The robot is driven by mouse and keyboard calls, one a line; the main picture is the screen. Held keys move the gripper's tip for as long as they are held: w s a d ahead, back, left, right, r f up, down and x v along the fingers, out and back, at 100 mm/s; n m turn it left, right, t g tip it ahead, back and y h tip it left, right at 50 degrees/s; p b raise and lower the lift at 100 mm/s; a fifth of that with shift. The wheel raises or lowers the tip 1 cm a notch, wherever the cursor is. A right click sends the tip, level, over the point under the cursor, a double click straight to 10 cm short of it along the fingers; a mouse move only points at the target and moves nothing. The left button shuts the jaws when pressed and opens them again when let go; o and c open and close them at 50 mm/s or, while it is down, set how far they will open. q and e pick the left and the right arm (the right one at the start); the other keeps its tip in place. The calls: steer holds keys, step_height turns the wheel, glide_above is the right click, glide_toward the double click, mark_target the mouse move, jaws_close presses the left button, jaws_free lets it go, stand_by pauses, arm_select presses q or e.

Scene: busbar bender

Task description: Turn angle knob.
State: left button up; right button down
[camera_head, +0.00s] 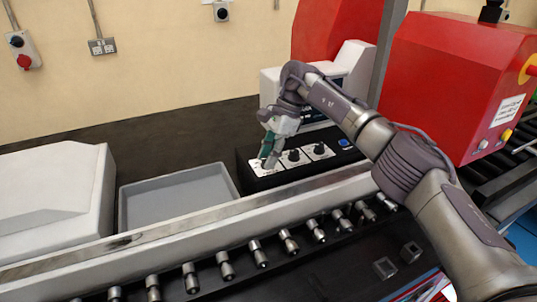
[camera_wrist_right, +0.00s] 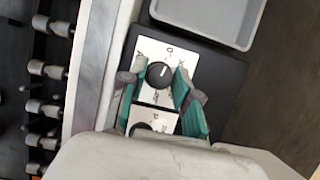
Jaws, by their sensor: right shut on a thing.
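A black control box (camera_head: 243,166) carries three knobs in a row on white plates, and a blue button (camera_head: 344,142) at its right end. My right gripper (camera_head: 268,160) reaches down over the leftmost knob, which its fingers mostly hide in the head view. In the right wrist view this round black knob (camera_wrist_right: 159,75) with a white pointer line lies between the two green-padded fingers, which are shut on it. The middle knob (camera_head: 293,155) and the right knob (camera_head: 319,149) are free. The labels are too small to read. My left gripper is not in view.
A grey tray (camera_head: 180,193) lies left of the control box. A metal rail (camera_head: 215,218) and a row of several metal cylinders (camera_head: 225,264) run in front. Red machine housings (camera_head: 452,82) stand at the right. A white housing (camera_head: 55,190) is at the left.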

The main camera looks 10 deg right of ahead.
steer(key=shift+r, duration=0.1)
steer(key=c, duration=0.8)
jaws_free()
steer(key=shift+c, duration=0.2)
steer(key=v, duration=1.2)
